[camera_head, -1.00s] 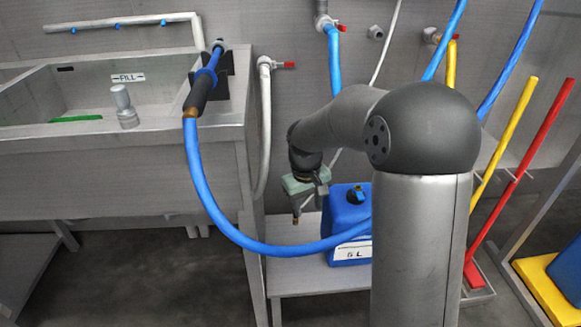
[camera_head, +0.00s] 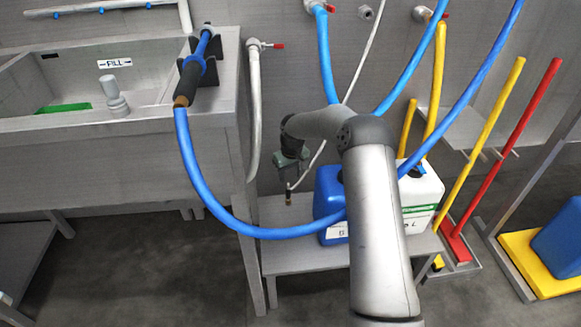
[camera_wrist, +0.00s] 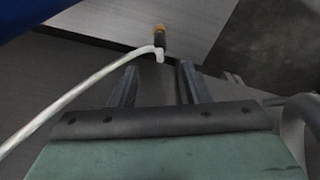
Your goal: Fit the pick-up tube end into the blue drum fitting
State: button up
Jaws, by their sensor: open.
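The pick-up tube (camera_head: 347,98) is a thin white hose running down from the wall. Its dark end with a brass tip (camera_head: 289,196) shows just below my gripper (camera_head: 290,177). In the wrist view the tube end (camera_wrist: 160,40) lies just beyond the open fingertips (camera_wrist: 159,73), roughly centred between them, and the white hose bends away to the left. The fingers are apart with nothing clamped. The blue drum (camera_head: 326,192) stands on the low bench, right of my gripper. Its top fitting is hidden behind my arm. A blue edge (camera_wrist: 25,12) fills the wrist view's upper left corner.
A white drum (camera_head: 428,192) stands right of the blue one, partly behind my arm. The sink (camera_head: 60,135) is at left. Yellow and red poles (camera_head: 510,145) stand at right.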

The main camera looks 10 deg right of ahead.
aim_at(288, 189)
jog(key=f+b, duration=0.1)
jog(key=f, duration=0.2)
jog(key=f+b, duration=0.1)
jog(key=f, duration=0.3)
jog(key=w+f, duration=0.1)
jog(key=f, duration=0.2)
jog(key=shift+a+f+b, duration=0.15)
jog(key=shift+a+b, duration=0.1)
jog(key=shift+b, duration=0.15)
grip_shut()
jog(key=shift+r, duration=0.35)
jog(key=shift+r+p, duration=1.3)
jog(key=shift+r, duration=0.7)
jog(key=shift+r, duration=0.25)
jog(key=shift+r+p, duration=2.45)
jog(key=shift+r, duration=1.6)
